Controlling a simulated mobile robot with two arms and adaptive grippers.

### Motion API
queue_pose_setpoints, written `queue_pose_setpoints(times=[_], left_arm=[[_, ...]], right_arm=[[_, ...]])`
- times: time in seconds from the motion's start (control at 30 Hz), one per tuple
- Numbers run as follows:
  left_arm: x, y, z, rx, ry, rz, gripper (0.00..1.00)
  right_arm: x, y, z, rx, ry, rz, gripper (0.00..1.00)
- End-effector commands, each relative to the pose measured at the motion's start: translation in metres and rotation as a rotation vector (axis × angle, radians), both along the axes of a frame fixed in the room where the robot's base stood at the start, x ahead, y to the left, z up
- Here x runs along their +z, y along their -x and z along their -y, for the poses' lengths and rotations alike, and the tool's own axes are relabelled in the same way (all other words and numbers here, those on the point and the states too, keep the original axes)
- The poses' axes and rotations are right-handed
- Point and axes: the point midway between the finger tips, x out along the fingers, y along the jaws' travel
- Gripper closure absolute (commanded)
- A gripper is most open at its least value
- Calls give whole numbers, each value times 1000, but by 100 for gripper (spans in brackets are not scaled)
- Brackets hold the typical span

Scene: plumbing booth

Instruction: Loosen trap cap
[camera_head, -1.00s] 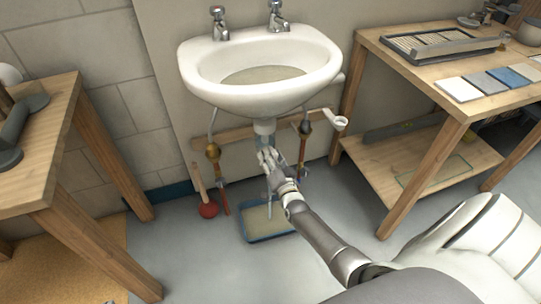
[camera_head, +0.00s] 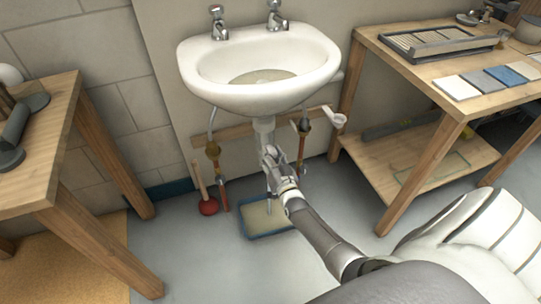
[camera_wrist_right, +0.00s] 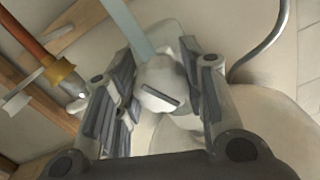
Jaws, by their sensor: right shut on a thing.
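The trap cap (camera_wrist_right: 160,88) is white and round with a dark mark on its face in the wrist view. My right gripper (camera_wrist_right: 163,70) has its dark-padded fingers on both sides of the cap and is shut on it. In the head view my right gripper (camera_head: 268,156) is under the sink, just below the white drain pipe (camera_head: 263,128), and hides the trap there. I cannot tell how loose the cap is. My left gripper is not in view.
The sink (camera_head: 262,98) has cloudy liquid (camera_head: 262,76) in it. A blue-rimmed tray (camera_head: 267,234) with beige contents stands on the floor below, with a thin pale streak above it. Supply pipes flank the trap. A plunger (camera_head: 208,206) is left; wooden tables stand on both sides.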

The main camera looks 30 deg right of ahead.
Motion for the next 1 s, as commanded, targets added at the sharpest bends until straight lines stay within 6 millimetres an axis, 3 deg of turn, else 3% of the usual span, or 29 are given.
queue_pose_setpoints(times=[0.17,0.2,0.33,0.73,1.0], left_arm=[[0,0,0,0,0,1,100],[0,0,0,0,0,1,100],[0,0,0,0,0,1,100],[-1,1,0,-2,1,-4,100],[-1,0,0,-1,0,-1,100]], right_arm=[[-2,1,-1,1,-2,-3,86],[-2,1,-1,1,-2,-3,58],[-1,1,-1,1,-2,-3,41],[-1,3,-1,1,-2,-1,40],[-2,35,-9,0,-2,-4,40]])
